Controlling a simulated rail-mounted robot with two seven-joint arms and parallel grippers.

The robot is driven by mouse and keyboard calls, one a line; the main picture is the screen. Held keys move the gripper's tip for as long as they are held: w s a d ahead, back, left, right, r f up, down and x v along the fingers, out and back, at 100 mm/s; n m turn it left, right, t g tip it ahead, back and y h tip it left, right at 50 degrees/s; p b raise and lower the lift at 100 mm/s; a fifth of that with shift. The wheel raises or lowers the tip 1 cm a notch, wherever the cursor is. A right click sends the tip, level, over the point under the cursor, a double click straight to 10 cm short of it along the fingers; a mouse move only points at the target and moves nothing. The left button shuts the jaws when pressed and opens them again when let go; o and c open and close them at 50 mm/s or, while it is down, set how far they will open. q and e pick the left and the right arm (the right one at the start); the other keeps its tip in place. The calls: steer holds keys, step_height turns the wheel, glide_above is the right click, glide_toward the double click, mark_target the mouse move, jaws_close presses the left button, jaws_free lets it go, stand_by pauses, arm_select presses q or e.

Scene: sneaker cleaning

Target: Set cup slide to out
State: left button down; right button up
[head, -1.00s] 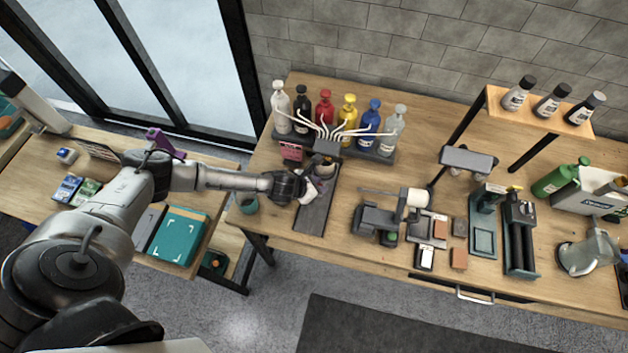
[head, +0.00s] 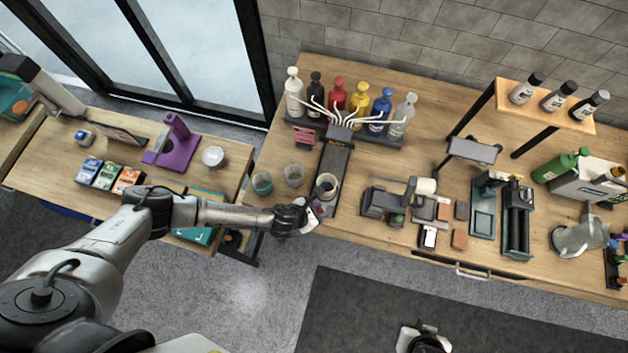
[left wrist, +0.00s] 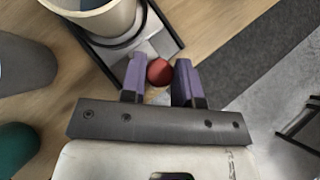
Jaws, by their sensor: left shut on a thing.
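The cup slide (head: 337,160) is a dark rail running from under the nozzles toward the table's front edge. Its carriage, holding a pale cup (head: 327,183), stands at the rail's front end, clear of the nozzles. The cup also shows in the left wrist view (left wrist: 108,18), inside a dark ring. My left gripper (head: 312,216) is at the front end of the slide. In the left wrist view, its purple fingers (left wrist: 159,74) are shut on the slide's round red knob (left wrist: 160,71). My right gripper (head: 424,338) shows only partly at the bottom; its fingers are unclear.
Several coloured pump bottles (head: 361,98) stand behind the slide, their white tubes meeting above its back end. Two cups, one teal (head: 262,183) and one clear (head: 294,175), stand left of it. A dark grey machine (head: 383,203) is to the right. The floor in front is open.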

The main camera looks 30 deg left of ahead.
arm_select(q)
steer(key=shift+s+d+r, duration=0.1)
steer(key=shift+d, duration=0.1)
steer(key=c, duration=1.2)
jaws_free()
steer(key=o, duration=0.3)
steer(key=shift+s, duration=0.2)
steer(key=shift+w+a, duration=0.1)
steer(key=shift+a, duration=0.1)
steer(key=shift+s+a+r, duration=0.1)
steer(key=shift+s+r, duration=0.1)
steer(key=v, duration=1.3)
steer(key=shift+p, duration=0.4)
